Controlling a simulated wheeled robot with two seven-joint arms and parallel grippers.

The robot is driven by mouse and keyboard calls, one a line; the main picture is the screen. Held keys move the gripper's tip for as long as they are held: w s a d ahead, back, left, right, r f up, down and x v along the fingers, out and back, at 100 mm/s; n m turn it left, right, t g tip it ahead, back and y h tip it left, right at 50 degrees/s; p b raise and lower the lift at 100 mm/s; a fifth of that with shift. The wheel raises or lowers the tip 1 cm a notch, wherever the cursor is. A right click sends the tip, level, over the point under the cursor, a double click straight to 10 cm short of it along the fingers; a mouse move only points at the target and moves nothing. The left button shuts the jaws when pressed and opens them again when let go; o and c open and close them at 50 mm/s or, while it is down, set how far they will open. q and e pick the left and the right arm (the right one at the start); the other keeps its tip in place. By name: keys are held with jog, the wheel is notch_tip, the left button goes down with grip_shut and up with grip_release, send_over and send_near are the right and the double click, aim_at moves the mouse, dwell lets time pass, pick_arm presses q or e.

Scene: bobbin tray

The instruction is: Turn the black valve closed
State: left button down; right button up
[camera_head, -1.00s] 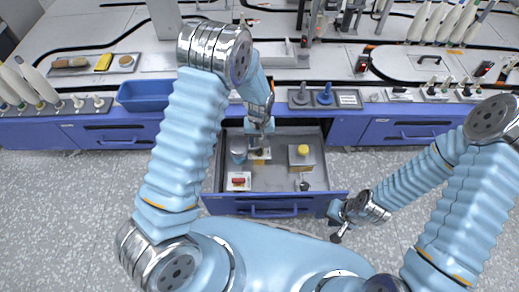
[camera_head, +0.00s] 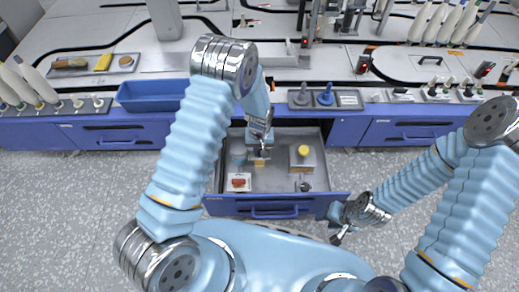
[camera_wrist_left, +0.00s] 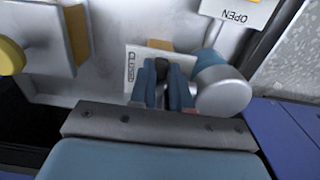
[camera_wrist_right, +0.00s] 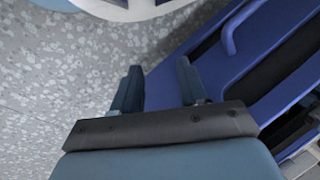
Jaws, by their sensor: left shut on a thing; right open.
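The black valve (camera_wrist_left: 161,68) shows as a small dark handle between the fingertips of my left gripper (camera_wrist_left: 165,88) in the left wrist view. The gripper is shut on it; the fingers hide most of it. A white card reading CLOSED (camera_wrist_left: 131,70) lies beside it, and a card reading OPEN (camera_wrist_left: 237,12) is at the upper right of that view. In the head view my left gripper (camera_head: 263,150) reaches down into the open drawer (camera_head: 275,178). My right gripper (camera_head: 338,238) is open and empty in front of the drawer; its spread fingers show in the right wrist view (camera_wrist_right: 160,82).
The drawer also holds a grey cylinder (camera_wrist_left: 222,92), an orange block (camera_head: 259,162), a box with a yellow knob (camera_head: 303,150), a red part (camera_head: 238,182) on a white card and a small dark knob (camera_head: 304,187). A blue bin (camera_head: 152,96) stands on the bench behind.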

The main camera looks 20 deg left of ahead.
pick_arm(q)
jog(key=shift+m, duration=0.4)
jog(key=m, duration=0.1)
jog(key=m+b, duration=0.1)
jog(key=m, duration=0.1)
jog(key=shift+a+m, duration=0.25)
jog(key=shift+m, duration=0.15)
jog(key=m, duration=0.1)
jog(key=m+b, duration=0.1)
jog(key=m, duration=0.2)
jog(key=shift+w+a+m+b, duration=0.1)
jog(key=shift+a+m+b, duration=0.15)
jog(key=shift+m+b, duration=0.05)
jog(key=m, duration=0.4)
jog(key=shift+w+a+b, duration=0.15)
jog(key=shift+b, duration=0.2)
jog(key=shift+w+a+m, duration=0.1)
jog(key=shift+w+m, duration=0.1)
jog(key=shift+m, duration=2.2)
jog(key=c, duration=1.1)
grip_release()
jog(key=shift+r, duration=0.1)
